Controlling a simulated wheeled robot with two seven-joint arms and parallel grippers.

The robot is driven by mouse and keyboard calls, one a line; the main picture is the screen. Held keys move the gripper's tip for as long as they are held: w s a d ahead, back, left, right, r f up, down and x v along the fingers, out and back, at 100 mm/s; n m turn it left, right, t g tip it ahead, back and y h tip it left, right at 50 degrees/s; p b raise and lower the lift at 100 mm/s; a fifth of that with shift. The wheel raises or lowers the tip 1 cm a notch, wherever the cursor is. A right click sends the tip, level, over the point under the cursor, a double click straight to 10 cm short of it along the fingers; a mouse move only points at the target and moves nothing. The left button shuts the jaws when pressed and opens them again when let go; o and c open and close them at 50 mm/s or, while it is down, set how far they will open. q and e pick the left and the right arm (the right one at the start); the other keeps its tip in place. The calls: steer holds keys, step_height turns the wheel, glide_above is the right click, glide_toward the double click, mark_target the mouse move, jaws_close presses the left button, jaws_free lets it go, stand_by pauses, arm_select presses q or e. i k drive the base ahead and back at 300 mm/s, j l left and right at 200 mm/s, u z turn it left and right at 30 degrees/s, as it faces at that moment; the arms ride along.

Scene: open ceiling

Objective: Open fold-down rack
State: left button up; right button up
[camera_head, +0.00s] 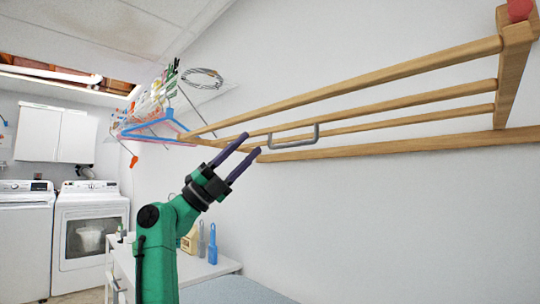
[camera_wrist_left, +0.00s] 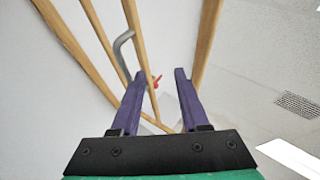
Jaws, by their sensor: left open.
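The wooden fold-down rack (camera_head: 380,86) is mounted on the white wall, with long bars running from the upper right towards the middle left. A grey U-shaped handle (camera_head: 293,138) sits on its lower bars. My left gripper (camera_head: 251,144) is open, its purple fingers pointing up and right, just left of the handle. In the left wrist view, the open fingers (camera_wrist_left: 160,75) hold nothing. The handle (camera_wrist_left: 122,45) shows there beyond and left of the left finger. Rack bars (camera_wrist_left: 138,40) run behind the fingers; whether a finger touches one, I cannot tell. My right gripper is not in view.
Coloured hangers (camera_head: 150,130) hang left of the rack, beneath a wire shelf. A white cabinet (camera_head: 120,255) with bottles and a blue brush (camera_head: 212,245) stands below my arm. White laundry machines (camera_head: 90,230) stand at the back left.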

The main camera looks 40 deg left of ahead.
mark_target(515, 43)
steer(key=k+j, duration=0.35)
steer(key=j, duration=0.15)
steer(key=k+j, duration=0.75)
steer(key=j, duration=0.25)
